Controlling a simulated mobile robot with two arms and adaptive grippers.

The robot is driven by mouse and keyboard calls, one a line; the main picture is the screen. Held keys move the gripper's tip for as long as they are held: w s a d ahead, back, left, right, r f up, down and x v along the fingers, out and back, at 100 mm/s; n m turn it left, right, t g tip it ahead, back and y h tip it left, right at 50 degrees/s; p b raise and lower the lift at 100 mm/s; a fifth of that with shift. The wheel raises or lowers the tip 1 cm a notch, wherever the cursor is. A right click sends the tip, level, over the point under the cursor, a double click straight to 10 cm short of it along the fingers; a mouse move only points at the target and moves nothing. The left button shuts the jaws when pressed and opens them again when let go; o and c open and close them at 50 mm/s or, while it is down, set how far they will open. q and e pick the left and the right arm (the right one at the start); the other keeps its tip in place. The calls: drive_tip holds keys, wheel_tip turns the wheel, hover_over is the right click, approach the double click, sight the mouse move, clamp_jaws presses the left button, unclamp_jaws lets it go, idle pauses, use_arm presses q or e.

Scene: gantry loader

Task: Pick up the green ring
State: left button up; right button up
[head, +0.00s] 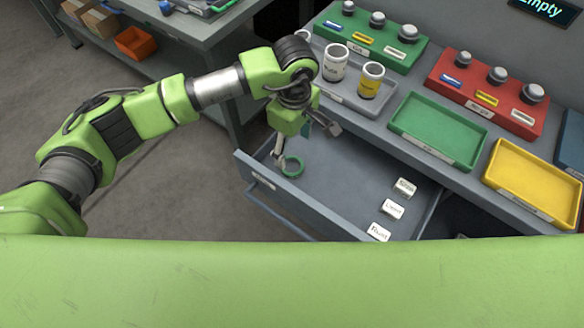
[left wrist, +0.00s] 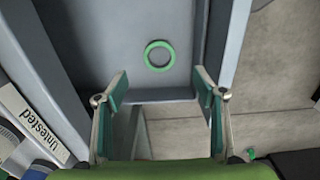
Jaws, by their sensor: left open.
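The green ring (head: 300,172) lies in the open grey drawer (head: 330,189), near its left end. It shows whole and flat in the left wrist view (left wrist: 148,47), ahead of the fingertips and roughly centred between them. My left gripper (head: 305,143) is over the drawer beside the ring in the head view, its fingers apart. The left wrist view shows the same gripper (left wrist: 160,80) open with nothing between its fingers. In the head view one finger comes close to the ring; I cannot tell if they touch. My right gripper is not in view.
White labelled blocks (head: 393,209) lie in the drawer's right part. The drawer's front wall (head: 285,205) borders open floor.

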sight(292, 169)
use_arm(q)
drive_tip(key=f+b, duration=0.1)
drive_tip(key=f, duration=0.3)
drive_tip(key=f+b, duration=0.2)
drive_tip(key=f, duration=0.3)
drive_tip(key=shift+w+a+f, duration=0.15)
drive_tip(key=shift+w+f, duration=0.05)
drive_tip(key=shift+f, duration=0.05)
drive_tip(key=shift+r, duration=0.1)
drive_tip(key=c, duration=1.4)
